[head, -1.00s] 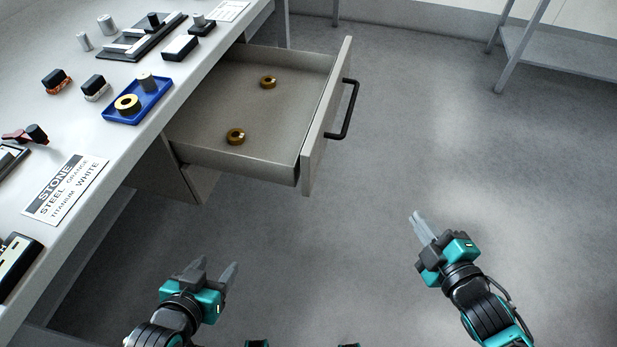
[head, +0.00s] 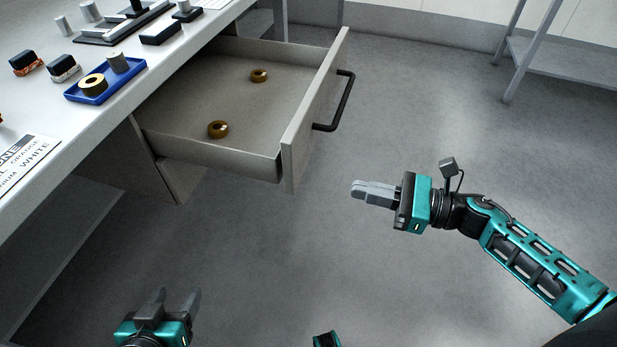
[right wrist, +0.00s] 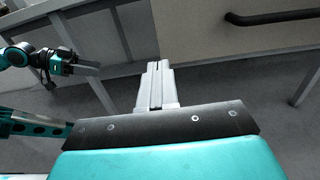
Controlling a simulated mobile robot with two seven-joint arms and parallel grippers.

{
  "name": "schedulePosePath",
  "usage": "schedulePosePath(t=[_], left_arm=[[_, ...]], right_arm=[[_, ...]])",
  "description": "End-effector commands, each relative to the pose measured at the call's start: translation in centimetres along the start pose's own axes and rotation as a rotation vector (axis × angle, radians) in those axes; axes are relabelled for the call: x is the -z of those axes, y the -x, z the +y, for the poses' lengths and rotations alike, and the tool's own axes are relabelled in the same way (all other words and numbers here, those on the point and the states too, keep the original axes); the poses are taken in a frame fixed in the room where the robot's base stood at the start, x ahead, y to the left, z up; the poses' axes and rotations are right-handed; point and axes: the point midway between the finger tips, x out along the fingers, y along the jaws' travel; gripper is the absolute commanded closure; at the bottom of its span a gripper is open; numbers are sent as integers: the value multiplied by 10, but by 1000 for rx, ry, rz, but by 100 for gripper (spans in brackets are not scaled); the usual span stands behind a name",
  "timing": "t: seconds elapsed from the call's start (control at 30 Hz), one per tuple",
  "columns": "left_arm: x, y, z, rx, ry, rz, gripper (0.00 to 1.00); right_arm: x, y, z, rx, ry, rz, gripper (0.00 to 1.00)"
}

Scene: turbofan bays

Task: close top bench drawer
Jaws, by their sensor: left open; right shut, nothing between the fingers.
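The top bench drawer (head: 290,150) stands pulled out from the bench, its front panel facing right with a black bar handle (head: 345,103). Two brass rings lie inside it, one near the back (head: 259,76) and one nearer the front (head: 218,129). My right gripper (head: 354,190) is shut and empty, right of the drawer front and below the handle, apart from both, with its fingers pointing left. In the right wrist view the drawer front (right wrist: 230,32) and handle (right wrist: 275,17) show at the upper right, beyond the fingers (right wrist: 157,85). My left gripper (head: 176,302) is open and empty at the bottom left.
The bench top (head: 100,120) holds a blue tray (head: 75,97) with a ring and a grey cylinder, plus several small parts and a printed card (head: 25,160). A grey shelf rack (head: 570,70) stands at the upper right. The floor right of the drawer is clear.

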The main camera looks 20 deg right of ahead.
Motion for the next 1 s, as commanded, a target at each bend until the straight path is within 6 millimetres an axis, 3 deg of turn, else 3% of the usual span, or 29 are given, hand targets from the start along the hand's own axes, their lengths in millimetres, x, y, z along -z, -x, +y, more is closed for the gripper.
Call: schedulePosePath(t=[0.3, 0.5, 1.0], left_arm=[[-3, 0, 0, 1, 0, -4, 42], [-6, 1, 0, 1, 2, -10, 42], [-5, 1, 2, 2, 13, -10, 42]], right_arm=[[-2, -70, -1, 1, -1, -5, 100], [-1, -96, 0, 2, -4, -3, 100], [0, -105, 0, 3, -5, 0, 100]])
